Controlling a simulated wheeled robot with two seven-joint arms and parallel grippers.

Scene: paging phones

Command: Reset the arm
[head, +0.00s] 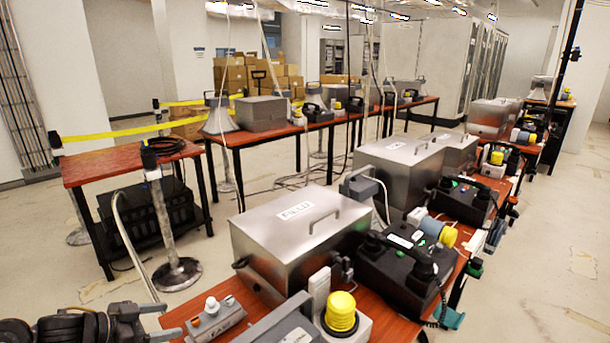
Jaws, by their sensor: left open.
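My left gripper (160,321) shows at the bottom left corner, dark grey, with its arm coming in from the left edge. Its jaws are open and I see nothing between them. It is left of the front end of the red-brown table (178,317), near a small grey box with a white knob (213,315). My right gripper is not in view.
The table bears a silver metal case (300,232), a black phone unit (400,272) and a yellow-capped device (341,314). A metal post (163,225) with yellow tape stands left, by another table (120,162). Grey floor (540,240) on the right is clear.

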